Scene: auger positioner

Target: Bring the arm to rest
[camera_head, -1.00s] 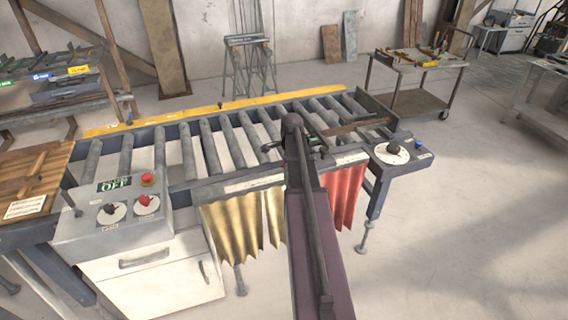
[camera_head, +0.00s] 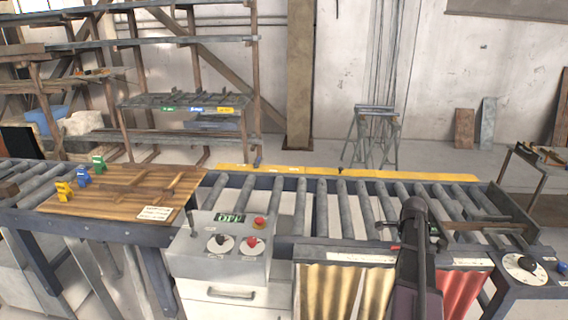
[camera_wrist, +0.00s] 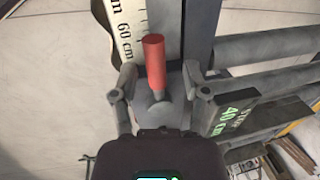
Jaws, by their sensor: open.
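My gripper is open in the wrist view (camera_wrist: 157,88), one finger at each side of a red-handled lever (camera_wrist: 154,60). The handle points up in the picture; I cannot tell whether any finger touches it. In the head view my dark arm reaches over the front edge of the roller conveyor (camera_head: 310,210), and its end hides the lever. A dark display (camera_wrist: 232,117) right of the gripper reads "STOP 40 cm". A pale ruler strip (camera_wrist: 124,30) marked 60 cm runs behind the lever.
A control box (camera_head: 222,245) with a display reading OFF stands left of the arm. A wooden board (camera_head: 125,190) carries small coloured pieces. A dial panel (camera_head: 525,268) is at right. Yellow (camera_head: 335,290) and red (camera_head: 462,290) curtains hang below the conveyor. Shelves (camera_head: 190,100) stand behind.

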